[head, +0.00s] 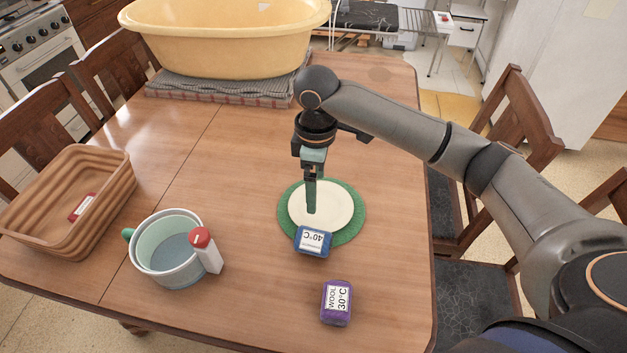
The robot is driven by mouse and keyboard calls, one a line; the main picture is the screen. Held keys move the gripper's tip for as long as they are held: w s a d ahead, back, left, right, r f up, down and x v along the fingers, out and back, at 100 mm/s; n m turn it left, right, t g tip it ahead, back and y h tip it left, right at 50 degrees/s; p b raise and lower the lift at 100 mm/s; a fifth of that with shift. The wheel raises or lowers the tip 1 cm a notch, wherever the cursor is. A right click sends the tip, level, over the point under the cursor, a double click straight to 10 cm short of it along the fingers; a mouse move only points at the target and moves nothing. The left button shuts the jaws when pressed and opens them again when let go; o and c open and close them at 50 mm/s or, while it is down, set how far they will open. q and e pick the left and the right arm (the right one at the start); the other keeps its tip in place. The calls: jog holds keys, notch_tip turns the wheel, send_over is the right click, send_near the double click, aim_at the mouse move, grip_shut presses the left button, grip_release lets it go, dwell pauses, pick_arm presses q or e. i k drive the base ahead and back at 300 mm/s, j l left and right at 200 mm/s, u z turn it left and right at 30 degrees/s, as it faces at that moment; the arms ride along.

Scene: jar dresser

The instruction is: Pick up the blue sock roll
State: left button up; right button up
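The blue sock roll (312,250) has a white label reading 40°C upside down. It lies at the near edge of a white disc (340,204) on a round green mat (357,226). My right gripper (312,211) comes in from the right and points down over the disc, just behind the blue roll in the picture. Its fingers are seen edge-on as one green strip, so its opening cannot be told. I see no contact with the roll. My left gripper is out of view.
A purple roll (336,316) labelled WOOL 30°C lies nearer. Left are a tub (160,273) with a red-capped bottle (207,252) at its rim, and a brown basket (100,215). A yellow basin (225,45) stands on folded cloth behind. The table (250,310) between is clear.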

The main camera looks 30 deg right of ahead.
aim_at(308, 240)
jog(key=k, duration=1)
